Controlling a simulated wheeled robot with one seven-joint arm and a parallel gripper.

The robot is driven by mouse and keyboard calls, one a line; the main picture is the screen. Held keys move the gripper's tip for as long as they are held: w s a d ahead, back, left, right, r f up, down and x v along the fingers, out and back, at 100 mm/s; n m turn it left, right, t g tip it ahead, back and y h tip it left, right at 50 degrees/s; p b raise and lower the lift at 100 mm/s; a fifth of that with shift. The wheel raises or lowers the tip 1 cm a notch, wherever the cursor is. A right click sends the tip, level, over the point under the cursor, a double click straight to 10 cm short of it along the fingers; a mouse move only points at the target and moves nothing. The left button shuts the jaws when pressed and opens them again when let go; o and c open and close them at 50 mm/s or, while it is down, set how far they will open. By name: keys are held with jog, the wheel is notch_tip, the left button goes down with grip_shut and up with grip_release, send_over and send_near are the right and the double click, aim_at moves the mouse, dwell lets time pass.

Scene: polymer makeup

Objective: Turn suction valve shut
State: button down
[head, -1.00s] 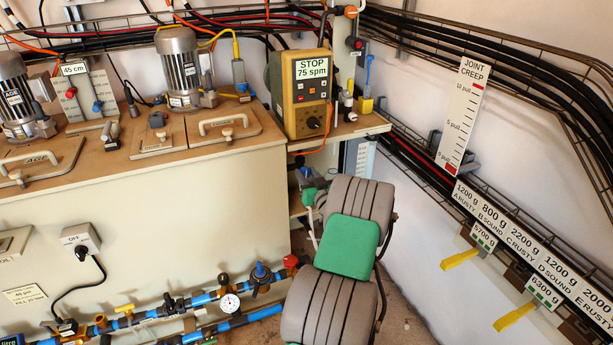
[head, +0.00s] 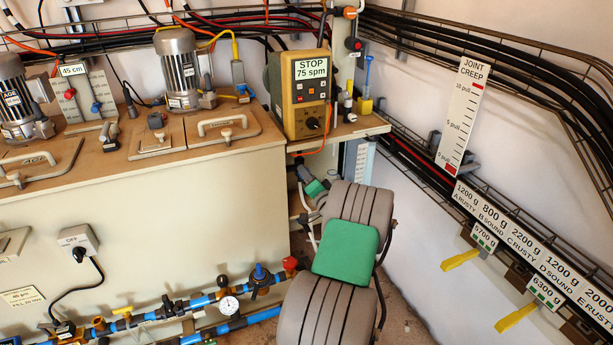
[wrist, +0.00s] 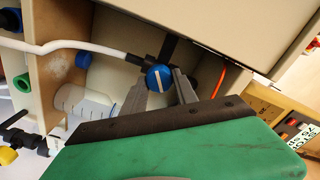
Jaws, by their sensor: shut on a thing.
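A round blue knob (wrist: 158,77) with a white stripe across its face shows in the wrist view, in line with a white hose with a dark end fitting. I take it to be the suction valve. My gripper (wrist: 160,88) has its two grey fingers on either side of the knob and is shut on it. The stripe runs nearly up and down in the wrist view. In the head view my arm hides the fingertips and the knob.
The white hose (wrist: 75,45) runs left from the knob. A translucent container (wrist: 85,103) stands in the compartment beside it. The cabinet wall (wrist: 225,30) is close on the right. In the head view the pump controller (head: 305,95) sits on the shelf above.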

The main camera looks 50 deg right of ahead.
jog(key=shift+w+m+p, duration=0.1)
jog(key=shift+m+p, duration=0.75)
jog(key=shift+m, duration=2.65)
jog(key=c, duration=1)
grip_release()
jog(key=shift+f, duration=0.1)
jog(key=v, duration=0.8)
jog(key=shift+p, duration=0.3)
